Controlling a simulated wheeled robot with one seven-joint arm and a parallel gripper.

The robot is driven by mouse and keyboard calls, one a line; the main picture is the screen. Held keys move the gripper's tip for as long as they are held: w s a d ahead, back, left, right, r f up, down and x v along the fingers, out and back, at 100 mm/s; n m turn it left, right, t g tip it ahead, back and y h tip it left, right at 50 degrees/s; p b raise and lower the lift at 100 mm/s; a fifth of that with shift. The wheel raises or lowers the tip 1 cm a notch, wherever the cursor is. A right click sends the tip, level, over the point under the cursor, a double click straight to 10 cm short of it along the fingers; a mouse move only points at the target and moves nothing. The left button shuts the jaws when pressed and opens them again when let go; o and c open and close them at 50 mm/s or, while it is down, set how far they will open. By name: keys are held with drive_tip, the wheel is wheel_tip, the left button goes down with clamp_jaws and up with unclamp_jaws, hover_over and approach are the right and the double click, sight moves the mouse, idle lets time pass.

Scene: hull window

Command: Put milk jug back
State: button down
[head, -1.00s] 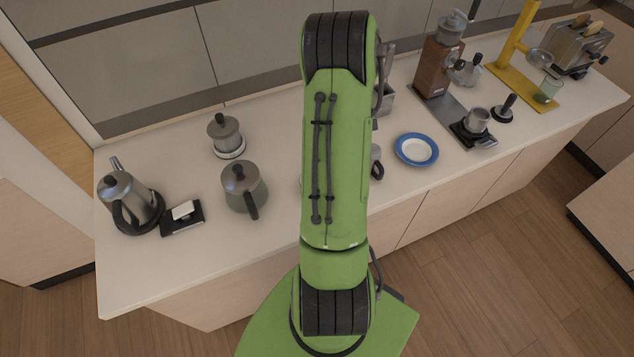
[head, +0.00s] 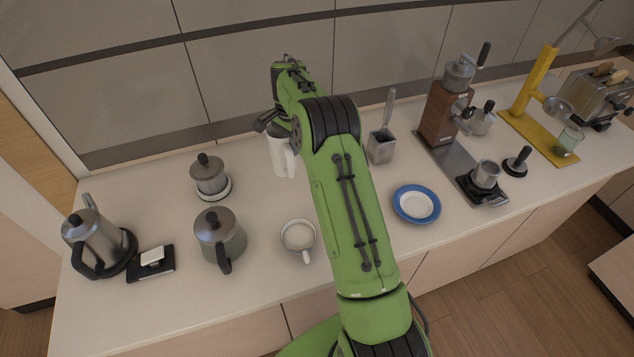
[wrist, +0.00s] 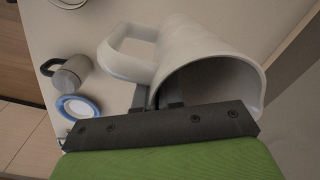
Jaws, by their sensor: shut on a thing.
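The white milk jug (head: 279,155) is at the back of the counter in the head view, left of my arm, roughly upright with its handle towards the arm. My gripper (head: 272,124) is at its upper part. In the wrist view the jug (wrist: 210,45) fills the upper middle, with its wide opening towards the camera. My gripper (wrist: 162,100) is shut on it near the handle side. The fingertips are partly hidden, and I cannot tell whether the jug's base touches the counter.
A white cup (head: 298,236), a lidded pot (head: 220,237) and a smaller lidded canister (head: 210,178) stand nearby. A utensil holder (head: 381,147) and a blue-rimmed plate (head: 416,204) are right of my arm. A wall panel (head: 245,60) rises behind the counter.

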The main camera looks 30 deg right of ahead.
wheel_tip(320, 180, down, 9)
drive_tip(key=shift+a+f+p, duration=0.15)
drive_tip(key=shift+p, duration=0.15)
drive_tip(key=shift+f, duration=0.2)
drive_tip(key=c, duration=1.3)
unclamp_jaws()
drive_tip(key=shift+o, duration=0.2)
